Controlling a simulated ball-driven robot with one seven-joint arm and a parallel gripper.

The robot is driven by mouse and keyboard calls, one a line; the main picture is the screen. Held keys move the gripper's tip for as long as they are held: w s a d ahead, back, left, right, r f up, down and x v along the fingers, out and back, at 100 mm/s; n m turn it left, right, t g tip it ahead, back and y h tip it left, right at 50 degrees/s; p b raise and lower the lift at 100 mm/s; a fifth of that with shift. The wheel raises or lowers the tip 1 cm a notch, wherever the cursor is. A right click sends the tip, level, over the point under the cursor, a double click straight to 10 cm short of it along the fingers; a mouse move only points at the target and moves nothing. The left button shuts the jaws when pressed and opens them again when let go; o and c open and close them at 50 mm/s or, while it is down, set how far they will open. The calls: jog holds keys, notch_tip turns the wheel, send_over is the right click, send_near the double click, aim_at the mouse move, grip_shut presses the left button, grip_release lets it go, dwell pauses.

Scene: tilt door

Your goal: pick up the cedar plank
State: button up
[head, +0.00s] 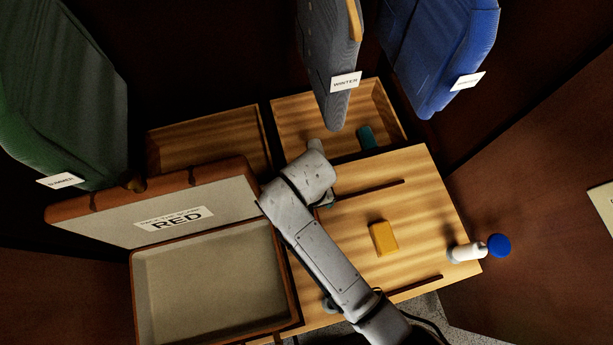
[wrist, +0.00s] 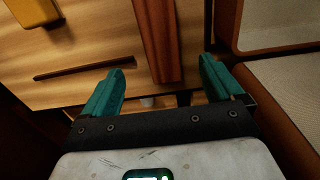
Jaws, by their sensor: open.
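A long reddish-brown plank, which I take for the cedar plank (wrist: 158,35), shows in the wrist view. It runs from the top edge down to between my fingers, over the pale wooden surface. My gripper (wrist: 163,70) is open, with one teal finger on each side of the plank and a gap on both sides. I cannot tell how far above or around the plank the fingertips are. In the head view my arm covers this spot, so the plank is hidden there and the fingers are mostly hidden.
An open case (head: 290,292) labelled RED lies left of my arm. A yellow block (head: 383,238) lies on the pale wooden panel (head: 430,215), which has dark slots. A white piece with a blue end (head: 499,245) sits at its right edge. Labelled garments (head: 440,50) hang above open drawers.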

jog(key=f, duration=1)
jog(key=shift+w+a+f+b, duration=0.15)
jog(key=shift+w+f+b, duration=0.15)
jog(key=shift+f, duration=0.1)
jog(key=shift+c, duration=0.2)
jog(key=c, duration=1.2)
jog(key=shift+s+r, duration=0.1)
jog(key=shift+c, duration=0.2)
